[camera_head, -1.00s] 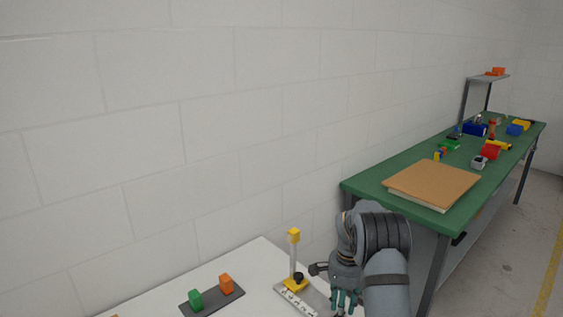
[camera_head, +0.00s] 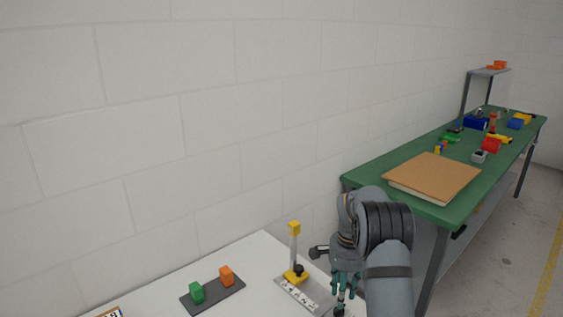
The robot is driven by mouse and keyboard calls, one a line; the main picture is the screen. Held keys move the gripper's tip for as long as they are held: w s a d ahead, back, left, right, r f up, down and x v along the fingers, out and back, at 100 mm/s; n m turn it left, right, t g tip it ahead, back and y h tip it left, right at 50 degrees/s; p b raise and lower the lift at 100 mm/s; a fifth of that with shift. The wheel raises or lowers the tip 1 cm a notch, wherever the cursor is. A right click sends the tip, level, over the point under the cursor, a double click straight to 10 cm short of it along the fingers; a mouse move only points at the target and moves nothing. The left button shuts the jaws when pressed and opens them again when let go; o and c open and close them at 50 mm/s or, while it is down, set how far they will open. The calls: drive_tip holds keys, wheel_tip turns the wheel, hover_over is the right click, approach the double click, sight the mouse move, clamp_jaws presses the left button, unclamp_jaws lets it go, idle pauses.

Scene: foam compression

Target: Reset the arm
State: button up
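My gripper (camera_head: 345,294) points down at the lower right of the head view, over or beside the right part of the white table (camera_head: 262,250). Its teal fingers are small and partly overlapped, so I cannot tell whether they are open or hold anything. Just left of it stands a press-like fixture with a yellow-topped upright post (camera_head: 293,245), a yellow foot with a black knob, and a marked metal base (camera_head: 300,290). A green block (camera_head: 196,292) and an orange block (camera_head: 226,276) sit on a dark grey tray (camera_head: 213,294) farther left.
A green workbench (camera_head: 365,181) stands behind on the right with a flat brown board (camera_head: 433,177), several coloured parts and a small raised shelf (camera_head: 489,71). A white block wall runs along the back. A framed item shows at the bottom left edge.

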sight(341, 311)
wheel_tip(341, 311, up, 8)
wheel_tip(341, 311, down, 12)
drive_tip(key=shift+s+r, duration=0.15)
drive_tip(key=shift+r, duration=0.1)
drive_tip(key=shift+f+p, duration=0.35)
drive_tip(key=shift+p, duration=0.1)
drive_tip(key=shift+r+n+p, duration=0.25)
drive_tip(key=shift+n+p, duration=0.75)
drive_tip(key=n+p, duration=0.2)
drive_tip(key=shift+d+n+p, duration=0.1)
drive_tip(key=shift+n+p, duration=0.3)
drive_tip(key=shift+w+r+n, duration=0.1)
drive_tip(key=shift+w+n, duration=0.1)
drive_tip(key=shift+n, duration=0.4)
wheel_tip(341, 311, up, 10)
drive_tip(key=w+f+t+b, duration=0.1)
drive_tip(key=w+b, duration=0.1)
drive_tip(key=shift+s+a+f+n+g+p, duration=0.2)
drive_tip(key=shift+s+a+f+n, duration=0.65)
drive_tip(key=shift+s, duration=1.8)
drive_tip(key=shift+s+a+f+n+g+p, duration=0.15)
drive_tip(key=shift+s+a+f+n, duration=0.25)
drive_tip(key=shift+s+f+n, duration=1.55)
drive_tip(key=shift+s+a+f+n+g+p, duration=0.1)
drive_tip(key=shift+s+a+f+n+p, duration=0.35)
drive_tip(key=shift+s, duration=2.9)
